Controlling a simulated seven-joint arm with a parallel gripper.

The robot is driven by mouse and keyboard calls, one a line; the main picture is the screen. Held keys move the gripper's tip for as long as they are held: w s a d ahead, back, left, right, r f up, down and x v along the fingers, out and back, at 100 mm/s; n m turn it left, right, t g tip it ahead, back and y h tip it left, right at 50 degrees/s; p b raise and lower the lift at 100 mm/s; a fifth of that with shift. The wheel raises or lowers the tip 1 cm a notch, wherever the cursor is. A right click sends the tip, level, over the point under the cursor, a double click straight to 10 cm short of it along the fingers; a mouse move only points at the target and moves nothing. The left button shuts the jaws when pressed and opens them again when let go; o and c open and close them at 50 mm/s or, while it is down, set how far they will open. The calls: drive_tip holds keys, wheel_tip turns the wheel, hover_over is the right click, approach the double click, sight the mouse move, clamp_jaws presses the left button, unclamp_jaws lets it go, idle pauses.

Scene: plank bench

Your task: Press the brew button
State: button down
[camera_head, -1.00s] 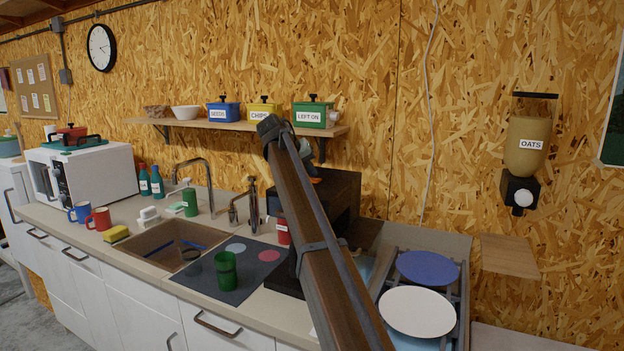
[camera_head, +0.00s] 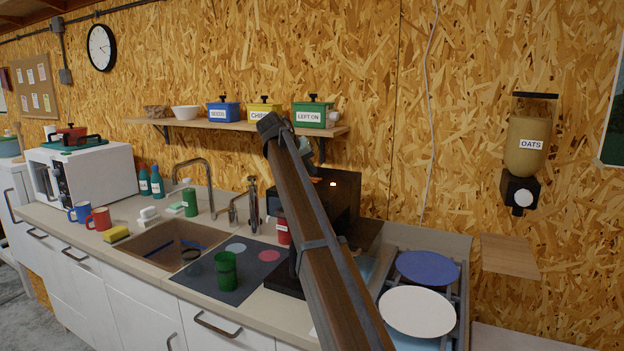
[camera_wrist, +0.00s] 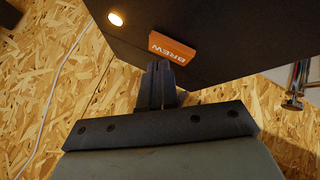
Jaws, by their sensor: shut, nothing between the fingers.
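The coffee machine (camera_head: 338,197) is a black box on the counter, partly hidden behind my arm in the head view. In the wrist view its dark front (camera_wrist: 215,30) fills the top. The brew button (camera_wrist: 172,48) is an orange block lettered BREW. A round lamp (camera_wrist: 116,18) beside it glows warm white, and the lit lamp also shows in the head view (camera_head: 333,184). My gripper (camera_wrist: 160,66) is shut and empty, its fingertips just below the button's lower edge. I cannot tell whether they touch it.
A red cup (camera_head: 283,232) stands by the machine, and a green cup (camera_head: 226,271) on the dark mat (camera_head: 262,262). A shelf (camera_head: 240,126) with labelled boxes hangs above. A rack with plates (camera_head: 418,311) is at the right.

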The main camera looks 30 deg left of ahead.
drive_tip(key=shift+r, duration=0.1)
drive_tip(key=shift+r, duration=2.9)
